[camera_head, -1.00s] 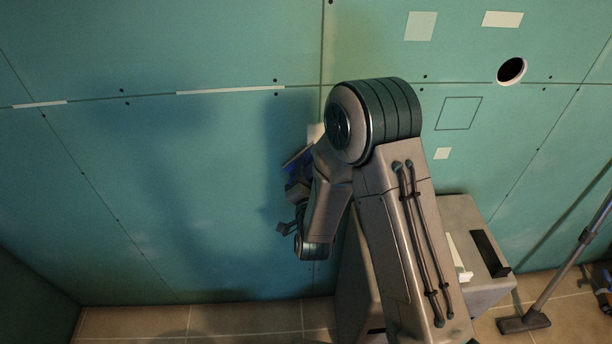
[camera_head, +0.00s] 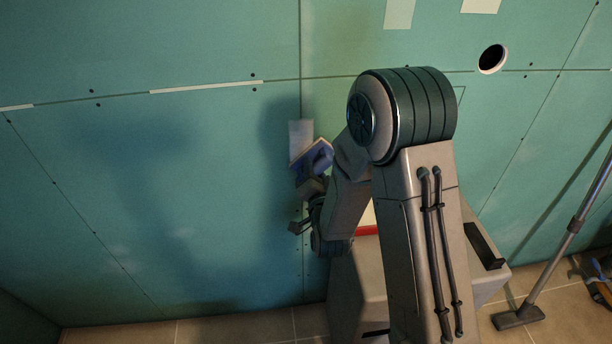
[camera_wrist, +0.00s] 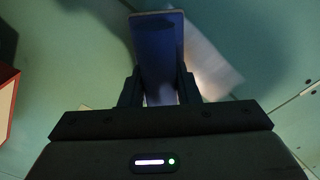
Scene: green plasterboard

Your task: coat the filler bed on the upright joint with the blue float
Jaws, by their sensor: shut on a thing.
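The blue float (camera_head: 314,156) is at the green wall, tilted, with its pale edge toward the board. It also shows in the wrist view (camera_wrist: 158,50), between the fingers. My gripper (camera_wrist: 160,88) is shut on it; in the head view the gripper is partly hidden behind my arm. The filler bed (camera_head: 300,134) is a pale upright patch on the upright joint (camera_head: 301,90), just above the float. In the wrist view the pale patch (camera_wrist: 208,62) shows slantwise beside and behind the float. I cannot tell whether the float touches the wall.
A grey box-like stand (camera_head: 357,290) is on the tiled floor behind my arm, with a dark holder (camera_head: 484,246) on it. A round hole (camera_head: 493,59) is in the wall at upper right. A vacuum-like pole (camera_head: 552,258) leans at right.

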